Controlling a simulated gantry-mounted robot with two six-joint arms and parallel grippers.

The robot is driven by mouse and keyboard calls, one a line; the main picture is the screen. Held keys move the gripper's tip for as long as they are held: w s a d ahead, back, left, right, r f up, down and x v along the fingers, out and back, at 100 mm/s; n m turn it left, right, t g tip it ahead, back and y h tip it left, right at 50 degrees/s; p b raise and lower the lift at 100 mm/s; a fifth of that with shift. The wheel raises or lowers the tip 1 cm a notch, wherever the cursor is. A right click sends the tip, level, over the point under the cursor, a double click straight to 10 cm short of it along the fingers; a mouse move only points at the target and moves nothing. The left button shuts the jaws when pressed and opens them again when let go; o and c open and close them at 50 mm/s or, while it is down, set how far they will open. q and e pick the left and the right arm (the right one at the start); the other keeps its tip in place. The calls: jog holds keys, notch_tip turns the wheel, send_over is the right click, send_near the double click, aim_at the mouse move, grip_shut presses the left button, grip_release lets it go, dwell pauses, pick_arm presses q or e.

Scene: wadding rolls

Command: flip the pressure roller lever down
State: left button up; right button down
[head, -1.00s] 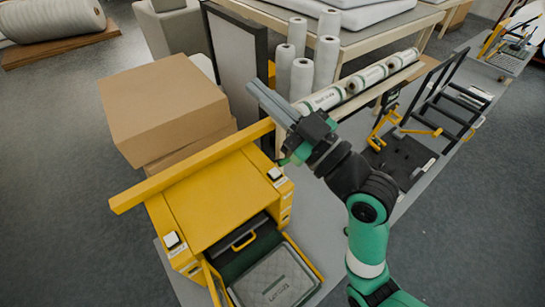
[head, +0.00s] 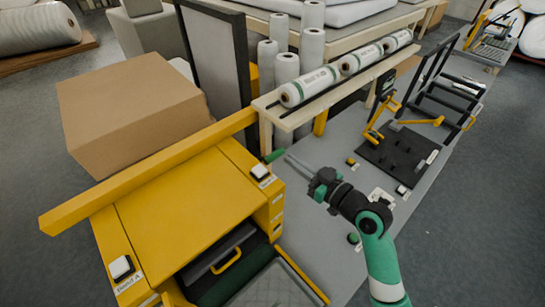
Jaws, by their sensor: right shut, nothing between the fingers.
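The yellow machine (head: 185,210) stands at the lower left, with a long yellow bar (head: 150,170) along its back. A short green handle (head: 274,156), which looks like the lever, sticks out at the machine's right back corner, tilted slightly up to the right. My right gripper (head: 289,159) is shut and empty. Its fingertips point up-left and sit just right of the green handle in the picture; I cannot tell whether they touch it. The handle's lower end is hidden behind the machine. My left gripper is not in view.
A wooden shelf (head: 270,118) with printed rolls (head: 310,85) lies behind the gripper. White upright rolls (head: 287,67) and a dark-framed panel (head: 213,60) stand further back. A cardboard box (head: 130,110) is at the left. A black rack (head: 440,105) is at the right.

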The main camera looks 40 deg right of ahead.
jog(key=b, duration=0.1)
send_over(273, 156)
jog(key=w+a, duration=0.1)
jog(key=shift+f, duration=0.5)
jog(key=f, duration=0.1)
jog(key=s+f, duration=0.1)
jog(key=shift+s+f, duration=0.3)
jog(key=shift+f, duration=0.05)
jog(key=shift+s+f+b, duration=0.15)
jog(key=shift+f+b, duration=0.15)
jog(key=shift+f, duration=0.05)
